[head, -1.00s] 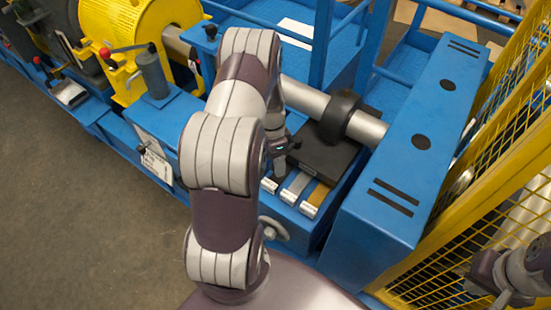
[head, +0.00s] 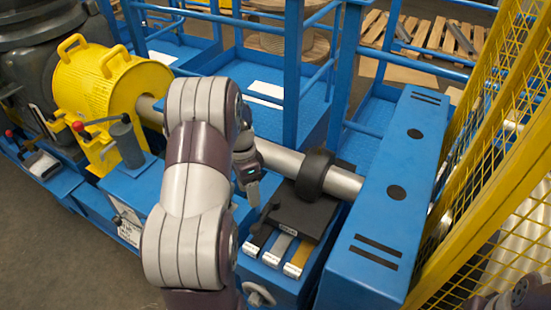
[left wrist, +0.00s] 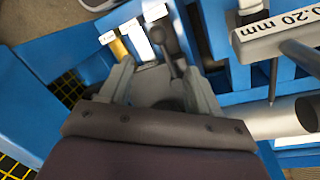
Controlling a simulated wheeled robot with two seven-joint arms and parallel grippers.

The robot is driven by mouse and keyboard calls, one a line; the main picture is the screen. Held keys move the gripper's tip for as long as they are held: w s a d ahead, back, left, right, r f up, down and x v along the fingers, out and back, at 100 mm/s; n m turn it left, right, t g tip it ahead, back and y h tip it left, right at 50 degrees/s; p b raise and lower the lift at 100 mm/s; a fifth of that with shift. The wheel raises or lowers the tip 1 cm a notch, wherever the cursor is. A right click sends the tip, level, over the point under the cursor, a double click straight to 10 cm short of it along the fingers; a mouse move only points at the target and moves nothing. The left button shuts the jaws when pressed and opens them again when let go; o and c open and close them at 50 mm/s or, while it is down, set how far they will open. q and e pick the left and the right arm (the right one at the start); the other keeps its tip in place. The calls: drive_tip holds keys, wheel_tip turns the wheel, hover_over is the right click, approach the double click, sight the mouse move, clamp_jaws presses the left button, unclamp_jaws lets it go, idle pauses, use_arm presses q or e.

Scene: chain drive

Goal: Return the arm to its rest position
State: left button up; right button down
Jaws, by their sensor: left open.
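My left arm crosses the middle of the head view. Its gripper (head: 248,190) hangs in the air left of the black collar and near the black plate. In the left wrist view the two grey fingers (left wrist: 158,88) stand apart with nothing clearly held between them. Beyond them are a yellow strip (left wrist: 121,50) and a white strip (left wrist: 140,45) with white tabs. A small part of my right arm shows at the lower right corner of the head view. Its gripper cannot be made out.
A steel shaft (head: 280,158) with a black collar (head: 315,173) runs above a black plate (head: 300,212). A blue housing (head: 385,195) and yellow mesh fence (head: 485,190) stand right, a yellow guard (head: 95,90) left. A grey bar marked 0.20 mm (left wrist: 280,32) shows in the wrist view.

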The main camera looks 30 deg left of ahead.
use_arm(q)
drive_tip(key=s+d+r+n+t+y+p, duration=0.1)
drive_tip(key=s+d+r+n, duration=0.2)
drive_tip(key=d, duration=0.6)
drive_tip(key=s+d+r+n+t+y+p, duration=0.1)
drive_tip(key=s+d+r+n, duration=0.2)
drive_tip(key=s+d, duration=0.3)
drive_tip(key=d, duration=0.3)
drive_tip(key=shift+r, duration=0.35)
drive_tip(key=shift+d, duration=0.1)
